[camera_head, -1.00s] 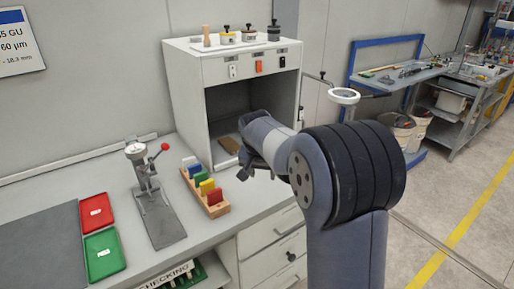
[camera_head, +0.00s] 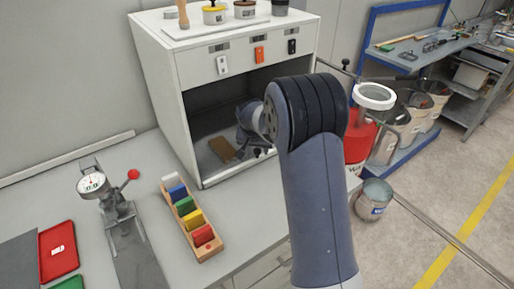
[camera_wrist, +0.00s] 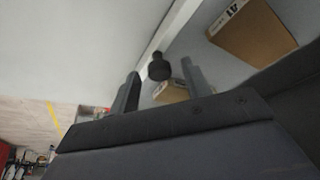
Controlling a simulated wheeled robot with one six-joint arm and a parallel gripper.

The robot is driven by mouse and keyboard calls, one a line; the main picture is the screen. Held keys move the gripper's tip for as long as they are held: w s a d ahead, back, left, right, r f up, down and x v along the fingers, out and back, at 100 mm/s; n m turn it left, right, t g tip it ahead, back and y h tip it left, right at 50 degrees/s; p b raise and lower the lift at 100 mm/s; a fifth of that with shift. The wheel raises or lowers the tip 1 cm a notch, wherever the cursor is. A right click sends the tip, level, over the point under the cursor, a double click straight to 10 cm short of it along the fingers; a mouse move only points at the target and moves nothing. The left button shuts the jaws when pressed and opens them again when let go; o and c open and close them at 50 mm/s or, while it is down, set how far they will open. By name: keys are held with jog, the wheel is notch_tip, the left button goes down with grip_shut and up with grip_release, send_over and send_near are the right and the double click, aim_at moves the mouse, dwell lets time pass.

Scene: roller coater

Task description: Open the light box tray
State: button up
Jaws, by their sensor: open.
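The light box (camera_head: 160,75) is a pale cabinet with an open dark front, standing at the back of the bench. Its grey floor (camera_head: 203,130) carries a brown piece (camera_head: 222,149). I cannot make out a separate tray edge in the head view. My gripper (camera_head: 256,148) is at the light box opening, right of the brown piece, partly hidden by my arm. In the wrist view my gripper (camera_wrist: 160,75) is open, with a black knob (camera_wrist: 159,66) showing between its two fingers by a pale strip (camera_wrist: 172,28). I cannot tell whether the fingers touch the knob.
A wooden rack (camera_head: 192,218) of coloured blocks stands in front of the light box. A dial gauge stand (camera_head: 120,205) and a red tray (camera_head: 58,250) are left of it. Pots (camera_head: 213,14) stand on top of the light box. Buckets (camera_head: 373,198) stand at the right.

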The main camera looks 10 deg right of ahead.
jog(key=shift+c, duration=0.6)
grip_shut()
jog(key=s+d+b, duration=0.2)
jog(key=s, duration=0.4)
jog(key=s+d+b, duration=0.2)
jog(key=s+d, duration=0.1)
jog(key=s, duration=0.4)
jog(key=s+d+b, duration=0.2)
jog(key=s+d, duration=0.1)
jog(key=s, duration=0.3)
jog(key=shift+s, duration=0.15)
jog(key=shift+o, duration=0.6)
grip_release()
